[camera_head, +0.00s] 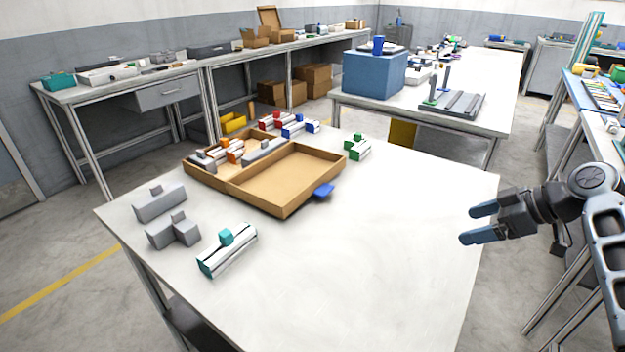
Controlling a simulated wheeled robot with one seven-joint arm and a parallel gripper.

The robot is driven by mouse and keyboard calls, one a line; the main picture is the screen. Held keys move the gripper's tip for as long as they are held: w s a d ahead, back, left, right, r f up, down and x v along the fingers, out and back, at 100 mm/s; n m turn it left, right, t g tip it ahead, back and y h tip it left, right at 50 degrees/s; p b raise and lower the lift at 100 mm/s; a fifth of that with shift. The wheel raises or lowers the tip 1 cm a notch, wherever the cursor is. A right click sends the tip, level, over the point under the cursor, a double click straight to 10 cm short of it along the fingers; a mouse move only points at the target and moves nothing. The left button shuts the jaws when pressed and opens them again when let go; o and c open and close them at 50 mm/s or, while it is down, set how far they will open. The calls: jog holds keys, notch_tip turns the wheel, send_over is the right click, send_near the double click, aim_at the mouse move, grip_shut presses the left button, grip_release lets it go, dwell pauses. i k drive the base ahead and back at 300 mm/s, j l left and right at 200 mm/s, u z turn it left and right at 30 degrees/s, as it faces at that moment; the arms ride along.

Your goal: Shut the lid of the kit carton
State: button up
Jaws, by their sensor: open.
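The kit carton (207,181) is a brown box on the white table, left of the table's middle. Its left half holds grey, white and orange parts. Its lid (283,180) appears to be the empty right half, lying folded open beside the box like a shallow tray. A blue tab (324,190) sticks out from the lid's right edge. My gripper (474,224) is at the right, over the table's right edge, with its blue-grey fingers apart, empty and pointing left. It is well apart from the carton and lid.
Grey blocks (160,205) and a white-and-teal part (228,250) lie in front of the carton. Red and blue parts (289,124) and a green-and-white part (357,147) lie behind it. The table top (390,225) between lid and gripper is clear.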

aim_at(277, 185)
jog(key=i+j, duration=0.15)
jog(key=j, duration=0.2)
jog(key=i+j, duration=0.1)
jog(key=j, duration=0.2)
jog(key=i+j, duration=0.15)
jog(key=j, duration=0.2)
jog(key=i+j, duration=0.1)
jog(key=j, duration=0.2)
